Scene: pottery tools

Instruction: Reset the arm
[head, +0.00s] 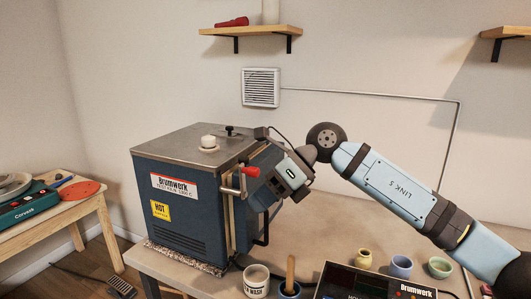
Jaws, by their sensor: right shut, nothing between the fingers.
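My right arm (395,190) comes in from the right, bent at the wrist. My right gripper (262,193) is at the front right of the blue kiln (185,205), close to its red-knobbed handle (250,172). The gripper is shut with nothing in it. Its fingertips are dark against the kiln, and I cannot tell whether they touch it. My left gripper is not in view.
The kiln stands on a table (160,272). In front are a white wash pot (256,282), a dark blue pot with a wooden handle (290,289), small glaze pots (401,266) and a control box (375,285). A wheel table (75,212) stands left.

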